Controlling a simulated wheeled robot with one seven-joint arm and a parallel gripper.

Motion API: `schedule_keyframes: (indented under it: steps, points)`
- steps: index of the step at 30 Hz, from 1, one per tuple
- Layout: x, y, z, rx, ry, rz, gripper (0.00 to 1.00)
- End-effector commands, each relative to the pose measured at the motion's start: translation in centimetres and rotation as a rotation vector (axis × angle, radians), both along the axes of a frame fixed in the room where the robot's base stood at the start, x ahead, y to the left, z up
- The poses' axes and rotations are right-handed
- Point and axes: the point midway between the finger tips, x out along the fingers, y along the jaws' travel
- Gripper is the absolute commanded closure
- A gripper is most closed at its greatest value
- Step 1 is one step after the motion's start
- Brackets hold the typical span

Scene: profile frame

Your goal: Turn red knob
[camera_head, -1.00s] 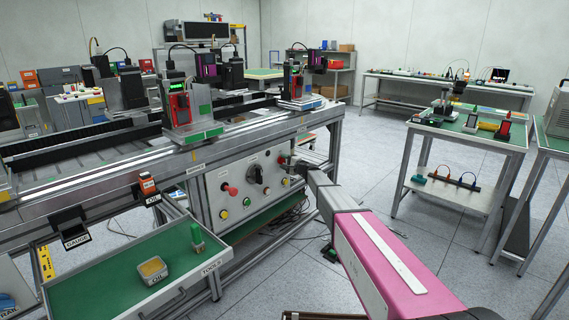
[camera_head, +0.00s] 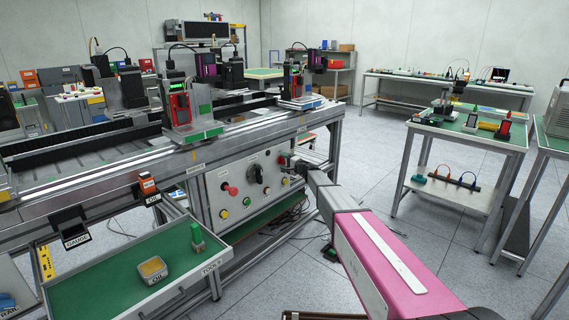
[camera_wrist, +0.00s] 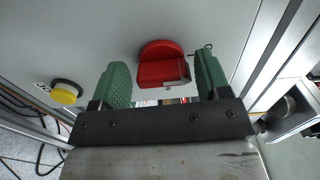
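The red knob (camera_wrist: 163,72) is on the pale panel in the wrist view, with a round base and a raised grip. My gripper (camera_wrist: 161,75) is open, its two green fingers on either side of the knob. A gap shows on the left; the right finger is closer, and I cannot tell if it touches. In the head view the knob (camera_head: 281,160) is small beside my gripper (camera_head: 291,162), at the right end of the grey control panel (camera_head: 213,182). The fingers are too small to make out there.
A yellow button (camera_wrist: 66,92) is left of the fingers in the wrist view. The panel also carries another red knob (camera_head: 230,190), a black rotary switch (camera_head: 256,174) and a green button (camera_head: 223,213). A frame post (camera_head: 334,150) stands close right of my gripper.

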Motion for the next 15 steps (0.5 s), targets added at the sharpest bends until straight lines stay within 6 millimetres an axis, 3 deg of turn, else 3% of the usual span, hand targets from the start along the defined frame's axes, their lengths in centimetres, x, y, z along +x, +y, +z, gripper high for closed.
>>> schedule_keyframes:
  steps: [15]
  points:
    - [-0.68,-0.89,0.10,0.003,0.001,-0.001,0.23]
